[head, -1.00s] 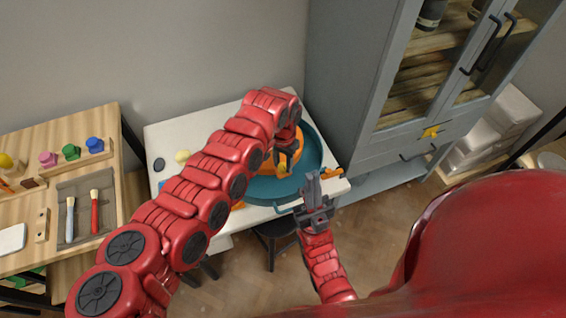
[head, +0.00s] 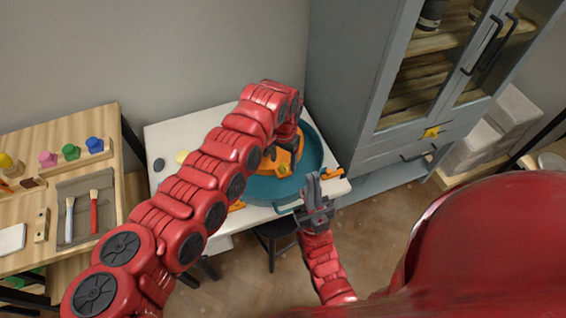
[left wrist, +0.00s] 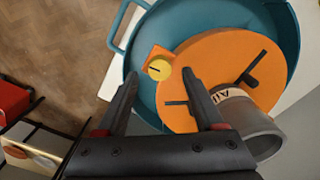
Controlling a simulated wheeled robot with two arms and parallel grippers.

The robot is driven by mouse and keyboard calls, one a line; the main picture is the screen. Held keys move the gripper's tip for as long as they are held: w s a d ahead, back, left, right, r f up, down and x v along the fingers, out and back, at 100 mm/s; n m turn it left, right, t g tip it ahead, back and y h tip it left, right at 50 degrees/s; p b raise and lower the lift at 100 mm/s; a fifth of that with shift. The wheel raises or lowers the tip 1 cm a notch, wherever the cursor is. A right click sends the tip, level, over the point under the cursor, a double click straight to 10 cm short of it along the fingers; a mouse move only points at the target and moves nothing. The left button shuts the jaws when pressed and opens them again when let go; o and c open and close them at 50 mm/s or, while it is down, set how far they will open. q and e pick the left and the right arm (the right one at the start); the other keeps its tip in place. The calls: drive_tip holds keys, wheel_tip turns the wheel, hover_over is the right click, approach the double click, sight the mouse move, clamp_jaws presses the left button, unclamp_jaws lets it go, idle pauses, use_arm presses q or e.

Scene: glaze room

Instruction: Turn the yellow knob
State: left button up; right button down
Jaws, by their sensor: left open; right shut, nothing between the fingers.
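A round yellow knob (left wrist: 159,69) with a dark line across it sits on an orange tab at the edge of an orange disc (left wrist: 215,70). The disc lies in a teal basin (left wrist: 285,25). The knob also shows small in the head view (head: 283,169). My left gripper (left wrist: 160,75) is open, with a fingertip to each side of the knob in the left wrist view; I cannot tell whether it touches. In the head view my left arm hides most of that gripper. My right gripper (head: 313,181) is shut and empty, in front of the basin's near rim.
A grey labelled cylinder (left wrist: 262,135) stands by the right finger in the left wrist view. The basin sits on a white table (head: 170,135). A grey cabinet (head: 345,70) stands close on the right. A wooden table (head: 45,125) with brushes is at left.

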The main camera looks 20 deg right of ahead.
sight(283, 166)
use_arm(q)
wheel_tip(283, 166, up, 16)
drive_tip(key=b, duration=0.3)
drive_tip(key=shift+f, duration=0.25)
